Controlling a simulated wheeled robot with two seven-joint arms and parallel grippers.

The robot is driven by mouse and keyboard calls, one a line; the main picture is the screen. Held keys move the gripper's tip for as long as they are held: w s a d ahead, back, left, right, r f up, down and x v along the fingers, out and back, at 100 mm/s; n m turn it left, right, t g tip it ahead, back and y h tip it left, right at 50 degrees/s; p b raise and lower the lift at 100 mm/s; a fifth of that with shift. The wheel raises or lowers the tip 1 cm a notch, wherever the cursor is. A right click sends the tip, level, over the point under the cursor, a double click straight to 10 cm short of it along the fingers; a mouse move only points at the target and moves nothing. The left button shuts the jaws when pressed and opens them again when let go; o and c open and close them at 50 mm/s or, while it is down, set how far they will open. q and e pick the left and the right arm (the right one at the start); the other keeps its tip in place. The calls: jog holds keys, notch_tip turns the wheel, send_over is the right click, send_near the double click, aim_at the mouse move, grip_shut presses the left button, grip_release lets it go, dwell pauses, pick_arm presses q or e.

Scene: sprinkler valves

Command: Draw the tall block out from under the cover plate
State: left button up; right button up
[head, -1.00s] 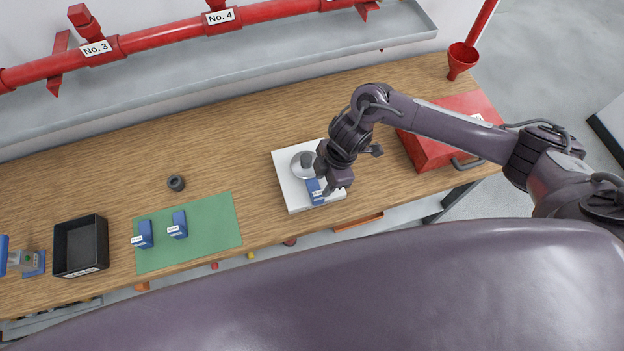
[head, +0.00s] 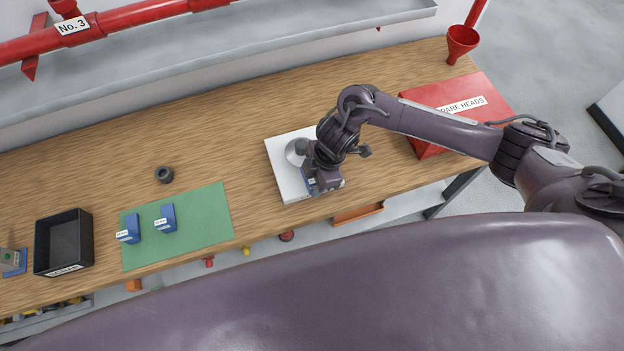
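A white square board (head: 284,181) lies near the front of the bench. On it is a round grey disc (head: 296,151), which looks like the cover plate, partly hidden behind my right gripper. A blue block with a pale label (head: 311,182) stands at the front of the board, mostly hidden by the gripper. I cannot tell whether it touches the disc. My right gripper (head: 322,186) is right over this block, pointing down. Its fingertips are too hidden to show whether it grips the block. My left gripper is not in view.
A green mat (head: 195,235) holds two labelled blue blocks (head: 130,229) (head: 166,218). A black tray (head: 45,270) is left of it, and a dark ring (head: 164,174) behind it. A red case (head: 425,146) and red funnel (head: 461,41) are at right. The bench between mat and board is clear.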

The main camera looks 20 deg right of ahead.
jog(key=shift+s+f, duration=0.15)
jog(key=shift+f, duration=0.05)
jog(key=shift+c, duration=1.1)
jog(key=shift+s, duration=0.1)
grip_shut()
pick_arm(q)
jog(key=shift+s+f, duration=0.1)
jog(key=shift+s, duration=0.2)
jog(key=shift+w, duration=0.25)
pick_arm(e)
jog(key=shift+s, duration=0.15)
